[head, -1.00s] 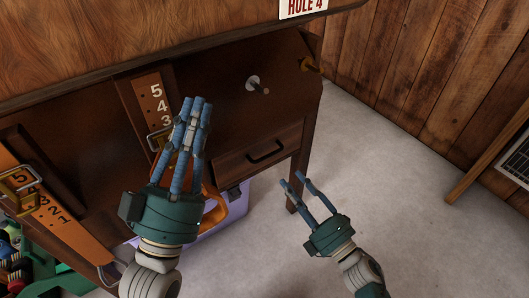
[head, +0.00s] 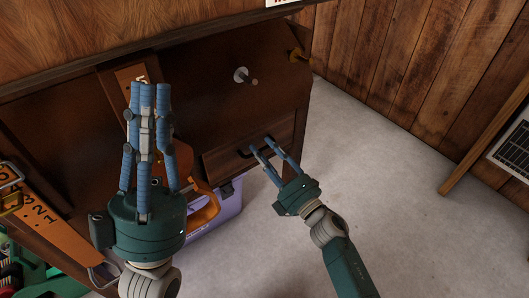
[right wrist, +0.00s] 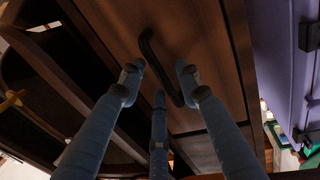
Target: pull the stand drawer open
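The stand drawer (head: 222,161) is a brown wooden front at the lower right of the dark wooden stand (head: 200,105). It looks flush with the stand. Its black bar handle (right wrist: 150,50) crosses the drawer front in the right wrist view; in the head view my fingers partly cover it. My right gripper (head: 263,144) is open at the handle, with fingers on either side of it in the right wrist view (right wrist: 160,78). I cannot tell whether they touch it. My left gripper (head: 148,88) looks open, fingers straight and empty, in front of the stand's left part.
A purple box (head: 222,215) stands below the drawer, with an orange curved object (head: 206,212) by it. A metal peg (head: 243,76) sticks out above the drawer. Orange numbered straps (head: 48,228) hang at left. Floor to the right (head: 400,200) is clear.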

